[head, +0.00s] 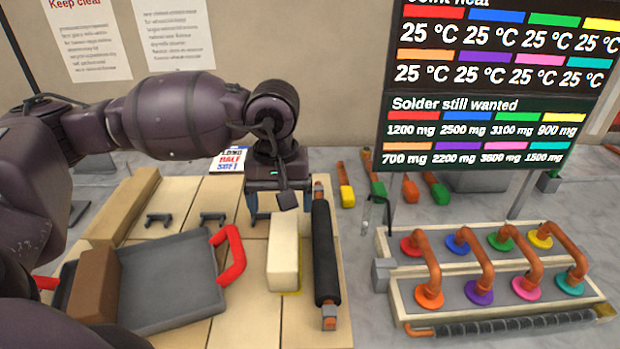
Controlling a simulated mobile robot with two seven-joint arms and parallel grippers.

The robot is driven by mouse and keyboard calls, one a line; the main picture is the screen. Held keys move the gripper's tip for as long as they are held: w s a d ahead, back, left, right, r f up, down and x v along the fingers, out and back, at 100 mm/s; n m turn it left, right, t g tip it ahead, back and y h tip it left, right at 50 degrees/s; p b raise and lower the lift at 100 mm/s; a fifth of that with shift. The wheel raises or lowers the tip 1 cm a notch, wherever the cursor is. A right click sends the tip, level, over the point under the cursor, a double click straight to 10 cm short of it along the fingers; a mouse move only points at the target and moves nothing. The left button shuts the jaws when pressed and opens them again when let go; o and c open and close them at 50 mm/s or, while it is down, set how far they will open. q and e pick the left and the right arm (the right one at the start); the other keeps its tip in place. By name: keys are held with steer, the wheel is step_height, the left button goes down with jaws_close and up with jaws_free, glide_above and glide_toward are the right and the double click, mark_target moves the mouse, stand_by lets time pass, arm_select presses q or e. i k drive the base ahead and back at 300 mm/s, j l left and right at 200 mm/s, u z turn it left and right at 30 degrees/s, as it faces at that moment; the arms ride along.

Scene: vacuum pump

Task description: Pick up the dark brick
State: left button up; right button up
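A dark brown brick (96,284) stands at the left end of a dark grey tray (172,275) with red handles. A cream block (284,252) lies on the wooden board to the right of the tray. My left gripper (279,205) points down at the far end of the cream block, well to the right of and beyond the brown brick. Its fingers look spread apart, with nothing clearly held between them; I cannot tell whether they touch the cream block. My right gripper is not in view.
A black roller with copper ends (325,250) lies right of the cream block. Small dark brackets (212,217) sit behind the tray. A rack of copper pipes on coloured discs (490,290) stands at right, below a sign board (490,90).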

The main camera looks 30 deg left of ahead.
mark_target(95, 293)
steer(key=k, duration=1)
